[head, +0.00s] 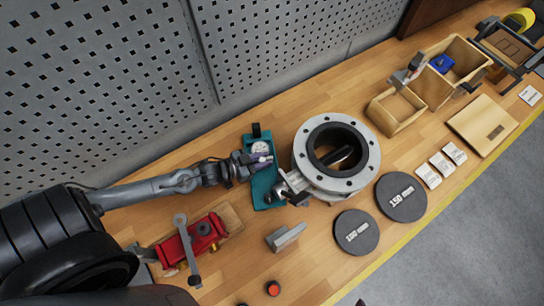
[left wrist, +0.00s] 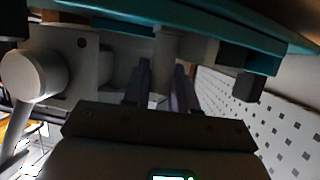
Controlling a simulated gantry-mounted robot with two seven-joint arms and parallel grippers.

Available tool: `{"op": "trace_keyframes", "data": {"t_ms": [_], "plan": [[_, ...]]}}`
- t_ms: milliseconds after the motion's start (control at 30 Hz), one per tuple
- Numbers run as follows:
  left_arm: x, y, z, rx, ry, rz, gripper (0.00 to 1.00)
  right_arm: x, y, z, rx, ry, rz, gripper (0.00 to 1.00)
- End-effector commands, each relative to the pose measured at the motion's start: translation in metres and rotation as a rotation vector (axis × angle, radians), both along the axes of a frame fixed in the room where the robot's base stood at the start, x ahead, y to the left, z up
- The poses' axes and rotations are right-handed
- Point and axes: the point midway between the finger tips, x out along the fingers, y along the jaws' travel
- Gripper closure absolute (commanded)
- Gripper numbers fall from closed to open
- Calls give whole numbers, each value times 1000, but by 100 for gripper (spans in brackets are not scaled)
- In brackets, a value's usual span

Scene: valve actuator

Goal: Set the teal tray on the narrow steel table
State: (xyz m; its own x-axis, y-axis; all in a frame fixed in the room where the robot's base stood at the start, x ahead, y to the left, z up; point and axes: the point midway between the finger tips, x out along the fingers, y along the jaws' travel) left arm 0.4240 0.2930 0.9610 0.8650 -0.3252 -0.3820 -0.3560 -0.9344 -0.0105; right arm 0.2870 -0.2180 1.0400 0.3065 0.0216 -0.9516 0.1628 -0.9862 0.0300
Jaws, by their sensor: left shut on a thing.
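The teal tray (head: 265,190) lies over the wooden bench, left of the large flanged valve body, in the head view. The exact grip point is partly hidden. I cannot make out a narrow steel table. My right gripper is not in view.
The flanged valve body (head: 370,150) stands close to the tray's right. Two dark discs (head: 356,232) lie in front of it. A red actuator (head: 190,240) lies near my left arm. A grey block (head: 286,237) is below the tray. Wooden boxes (head: 395,110) stand farther right. A perforated wall (head: 120,75) bounds the back.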

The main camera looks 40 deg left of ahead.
Motion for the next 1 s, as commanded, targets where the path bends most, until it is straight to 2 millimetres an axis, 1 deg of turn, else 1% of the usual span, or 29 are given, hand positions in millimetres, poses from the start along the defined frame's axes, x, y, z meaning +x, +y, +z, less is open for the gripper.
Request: {"op": "trace_keyframes", "data": {"t_ms": [133, 433, 500, 600, 1000], "plan": [[8, -3, 2, -1, -5, 0, 100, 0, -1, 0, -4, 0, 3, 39], [37, -13, 3, -1, -6, 0, 100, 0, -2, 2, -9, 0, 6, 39], [35, -13, -4, 0, -2, 1, 100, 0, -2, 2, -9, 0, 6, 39], [35, -13, -9, -1, -4, 0, 100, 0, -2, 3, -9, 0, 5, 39], [35, -13, -12, 0, -4, 1, 100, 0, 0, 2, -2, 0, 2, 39]]}}
